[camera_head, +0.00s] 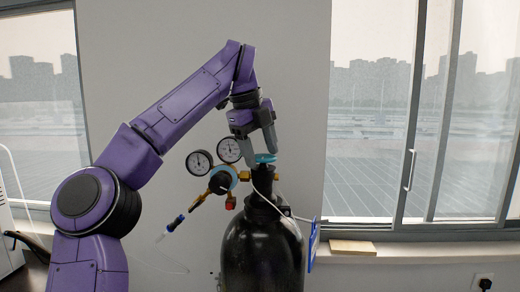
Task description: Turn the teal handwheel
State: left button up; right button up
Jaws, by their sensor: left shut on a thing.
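The teal handwheel (265,158) sits on top of a black gas cylinder (262,245), which stands upright. My left gripper (257,150) reaches down from above, its fingers around the handwheel and shut on it. The fingers hide part of the wheel's rim. A regulator with two round gauges, the left gauge (199,162) and the right gauge (229,150), is fixed to the left of the valve. My right gripper does not show.
A wooden block (352,247) lies on the window sill. Windows are on both sides, and a grey wall (300,70) is behind.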

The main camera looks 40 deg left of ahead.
pick_arm(q)
jog(key=o, duration=0.7)
jog(key=shift+w, duration=0.1)
jog(key=shift+o, duration=0.2)
jog(key=p+v, duration=0.4)
jog(key=v, duration=0.6)
jog(key=shift+r, duration=0.2)
